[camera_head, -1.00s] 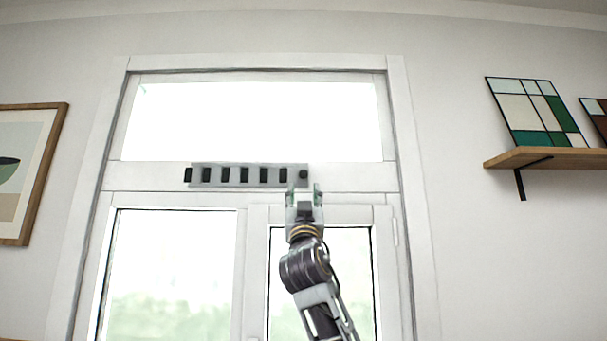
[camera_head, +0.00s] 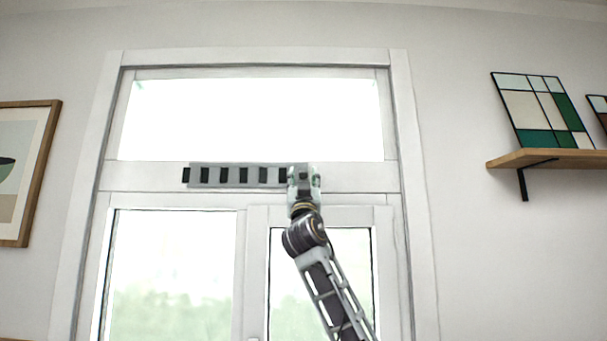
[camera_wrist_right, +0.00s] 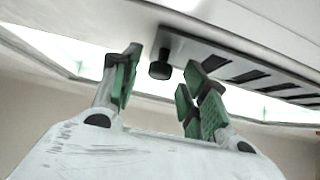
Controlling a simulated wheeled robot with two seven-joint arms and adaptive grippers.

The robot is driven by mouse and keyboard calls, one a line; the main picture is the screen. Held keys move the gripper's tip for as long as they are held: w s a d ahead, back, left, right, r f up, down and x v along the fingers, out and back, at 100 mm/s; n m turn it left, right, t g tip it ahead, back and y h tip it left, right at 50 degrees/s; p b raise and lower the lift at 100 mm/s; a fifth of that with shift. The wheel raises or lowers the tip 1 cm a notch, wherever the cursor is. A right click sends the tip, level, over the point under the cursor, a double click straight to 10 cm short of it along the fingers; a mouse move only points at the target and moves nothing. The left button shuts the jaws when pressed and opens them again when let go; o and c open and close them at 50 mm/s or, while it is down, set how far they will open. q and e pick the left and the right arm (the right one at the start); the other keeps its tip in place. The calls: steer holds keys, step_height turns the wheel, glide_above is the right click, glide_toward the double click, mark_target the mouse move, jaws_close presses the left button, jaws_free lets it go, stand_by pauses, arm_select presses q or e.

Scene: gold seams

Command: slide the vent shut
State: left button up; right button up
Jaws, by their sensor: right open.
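The vent (camera_head: 234,176) is a grey strip with several dark open slots on the window's crossbar. Its right end and dark knob are hidden behind my right gripper (camera_head: 303,176) in the head view. In the right wrist view, the round dark knob (camera_wrist_right: 160,69) shows on the vent's underside or face, by the slotted strip (camera_wrist_right: 218,60). My right gripper (camera_wrist_right: 158,88) is open, with green-padded fingers on either side of the knob in that picture. No finger is seen touching it, and the depth between them is hard to tell. My left gripper is not in view.
The white window frame (camera_head: 398,130) surrounds the vent, with bright panes above and below. A wooden shelf (camera_head: 550,159) with pictures is at the right, and a framed picture (camera_head: 40,180) hangs at the left.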

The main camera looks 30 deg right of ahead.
steer(key=shift+w+d+r, duration=0.25)
steer(key=shift+w+r, duration=0.1)
steer(key=shift+r, duration=0.1)
jaws_close()
